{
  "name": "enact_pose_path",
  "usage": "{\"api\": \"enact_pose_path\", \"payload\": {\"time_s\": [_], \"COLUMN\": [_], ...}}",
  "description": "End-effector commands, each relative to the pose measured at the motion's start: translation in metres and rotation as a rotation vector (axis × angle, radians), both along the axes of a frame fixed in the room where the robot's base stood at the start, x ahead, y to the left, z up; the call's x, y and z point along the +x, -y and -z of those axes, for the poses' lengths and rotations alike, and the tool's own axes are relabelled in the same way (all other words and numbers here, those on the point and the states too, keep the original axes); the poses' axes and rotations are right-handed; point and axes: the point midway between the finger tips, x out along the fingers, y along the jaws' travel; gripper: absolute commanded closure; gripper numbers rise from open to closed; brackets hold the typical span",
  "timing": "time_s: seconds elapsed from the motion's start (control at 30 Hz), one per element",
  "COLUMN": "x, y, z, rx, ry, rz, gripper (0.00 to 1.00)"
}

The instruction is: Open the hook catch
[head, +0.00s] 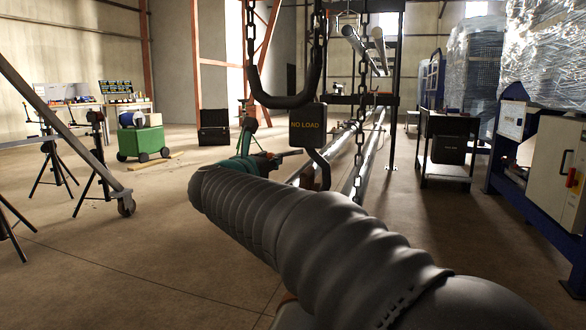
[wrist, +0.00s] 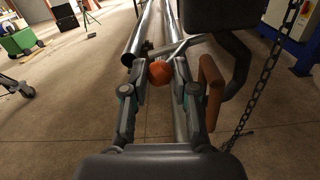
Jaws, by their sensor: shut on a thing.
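A dark hook hangs under the black "NO LOAD" block (head: 307,126) on chains; its curved part (wrist: 238,65) shows to the right of my gripper in the wrist view. A brown-orange bar (wrist: 212,88), which looks like the hook's catch, stands beside the curve, just right of my right finger. My gripper (wrist: 160,75) is shut on an orange round knob (wrist: 160,72). A thin grey rod (wrist: 186,44) runs from near the knob toward the block. In the head view my gripper (head: 268,160) is left of the block; my arm partly hides the hook below it.
Long metal pipes (head: 366,137) lie on stands behind the hook. Loose chain (wrist: 264,85) hangs close on the right. A green cart (head: 141,139) and tripods (head: 96,150) stand left. A small dark table (head: 448,145) and blue-framed cabinet (head: 551,165) stand right.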

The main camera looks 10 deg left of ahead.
Motion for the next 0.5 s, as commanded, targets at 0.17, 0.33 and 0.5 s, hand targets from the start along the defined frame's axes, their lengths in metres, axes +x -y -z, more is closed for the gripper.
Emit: {"api": "enact_pose_path", "payload": {"time_s": [0.17, 0.33, 0.5], "x": [0.0, 0.0, 0.0], "y": [0.001, 0.001, 0.002], "z": [-0.001, -0.008, -0.017], "rx": [0.005, 0.109, 0.254], "ry": [0.001, 0.01, 0.022], "rz": [0.001, 0.001, 0.001], "gripper": [0.91, 0.91, 0.91]}}
